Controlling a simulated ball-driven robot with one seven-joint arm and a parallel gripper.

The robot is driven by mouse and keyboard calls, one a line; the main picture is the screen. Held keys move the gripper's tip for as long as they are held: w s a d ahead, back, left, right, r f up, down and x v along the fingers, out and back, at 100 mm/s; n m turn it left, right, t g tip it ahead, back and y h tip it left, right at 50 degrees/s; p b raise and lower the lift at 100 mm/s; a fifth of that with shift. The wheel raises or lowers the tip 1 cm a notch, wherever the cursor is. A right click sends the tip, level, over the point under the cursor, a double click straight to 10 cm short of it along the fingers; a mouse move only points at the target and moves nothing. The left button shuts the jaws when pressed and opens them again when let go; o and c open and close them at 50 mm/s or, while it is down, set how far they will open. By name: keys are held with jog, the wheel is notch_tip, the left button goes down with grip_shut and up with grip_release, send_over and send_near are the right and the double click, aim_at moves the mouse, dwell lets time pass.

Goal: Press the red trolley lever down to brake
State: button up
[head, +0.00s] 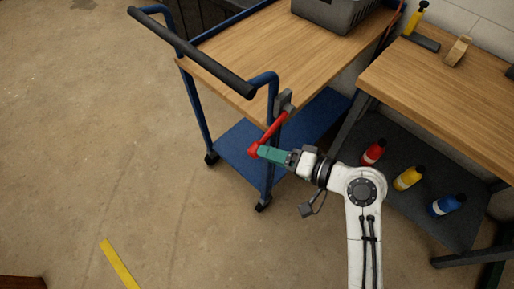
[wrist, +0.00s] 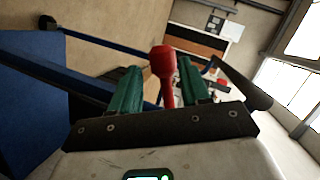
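The red trolley lever (head: 272,130) runs from a grey bracket (head: 285,102) on the trolley's near corner post, sloping down and left to a thicker knob. My gripper (head: 262,153) is at the knob end, its green fingers level with it. In the wrist view the red lever (wrist: 166,75) stands between my two green fingers (wrist: 160,72), with a narrow gap visible on each side. The gripper looks open around the lever. Whether a finger touches it cannot be told. The blue trolley (head: 232,150) has a wooden top and a black push handle.
A grey crate (head: 330,10) sits on the trolley top. A wooden workbench (head: 445,90) stands to the right, with red (head: 373,152), yellow (head: 408,178) and blue (head: 447,205) bottles on its lower shelf. A yellow floor strip (head: 119,264) lies lower left. The floor at left is clear.

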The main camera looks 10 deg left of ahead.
jog(key=shift+v, duration=2.05)
jog(key=s+d+f+g+h, duration=0.2)
jog(key=s+d+f+h, duration=0.5)
jog(key=s+d+f, duration=0.4)
jog(key=s+d+g+h+p, duration=0.1)
jog(key=s+d+g+h, duration=0.2)
jog(key=s+d+h, duration=0.3)
jog(key=s+d, duration=0.5)
jog(key=d, duration=0.1)
jog(key=shift+s+h+p, duration=0.15)
jog(key=shift+h+p, duration=0.15)
jog(key=shift+h, duration=0.1)
jog(key=shift+f, duration=0.1)
